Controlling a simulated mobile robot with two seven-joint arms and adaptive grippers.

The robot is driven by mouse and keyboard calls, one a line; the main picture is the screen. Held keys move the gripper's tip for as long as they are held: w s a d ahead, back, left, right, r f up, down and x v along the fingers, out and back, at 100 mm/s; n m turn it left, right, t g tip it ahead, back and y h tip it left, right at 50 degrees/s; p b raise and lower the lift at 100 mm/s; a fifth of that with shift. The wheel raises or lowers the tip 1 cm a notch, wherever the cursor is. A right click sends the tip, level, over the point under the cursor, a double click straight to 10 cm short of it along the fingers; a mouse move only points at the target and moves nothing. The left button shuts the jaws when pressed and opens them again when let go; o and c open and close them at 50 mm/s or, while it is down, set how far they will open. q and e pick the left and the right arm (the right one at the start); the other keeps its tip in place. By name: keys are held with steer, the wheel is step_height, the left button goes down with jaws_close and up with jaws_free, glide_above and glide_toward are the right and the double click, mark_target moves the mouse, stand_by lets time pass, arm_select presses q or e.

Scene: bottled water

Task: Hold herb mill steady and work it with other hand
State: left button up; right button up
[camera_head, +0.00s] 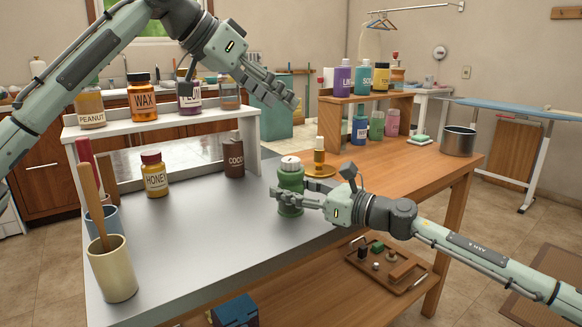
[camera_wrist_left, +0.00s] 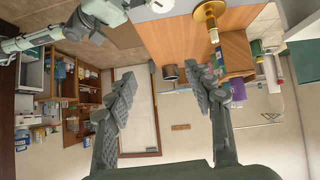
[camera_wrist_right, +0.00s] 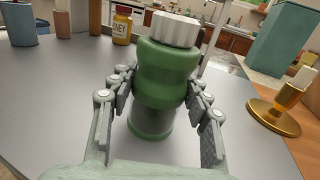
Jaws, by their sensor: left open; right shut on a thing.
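The herb mill is a green, waisted body (camera_head: 289,203) with a white ribbed cap (camera_head: 291,163). My left gripper (camera_head: 284,97) is open and empty, raised above and behind the mill. The left wrist view shows its two fingers spread apart (camera_wrist_left: 165,90) with nothing between them.
A brass holder (camera_head: 319,165) stands just right of the mill. A cocoa bottle (camera_head: 234,158), honey jar (camera_head: 154,175) and white shelf (camera_head: 245,125) of jars are behind left. A wooden riser (camera_head: 400,100) with bottles and a metal pot (camera_head: 458,141) are right.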

mark_target(286, 163)
arm_select(q)
steer(key=s+a+r+n+t+h, duration=0.1)
steer(key=s+a+r+t+h, duration=0.25)
steer(key=r, duration=0.25)
steer(key=s+a+r+n+t+h, duration=0.1)
steer(key=s+a+r+t+h, duration=0.25)
steer(key=s+a+r, duration=0.2)
steer(key=w+d+f+n+t+y, duration=0.15)
steer(key=d+f+y, duration=0.25)
steer(key=f, duration=0.8)
steer(key=w+d+f+n+t+y, duration=0.1)
steer(key=d+f+n+t+y, duration=0.2)
steer(key=f, duration=1)
steer(key=shift+m+g+y, duration=0.3)
steer(key=shift+m+g, duration=0.05)
steer(key=shift+m, duration=0.2)
steer(key=x, duration=1.1)
steer(key=shift+w+d+r, duration=0.1)
steer(key=shift+w, duration=0.1)
steer(key=shift+c, duration=0.5)
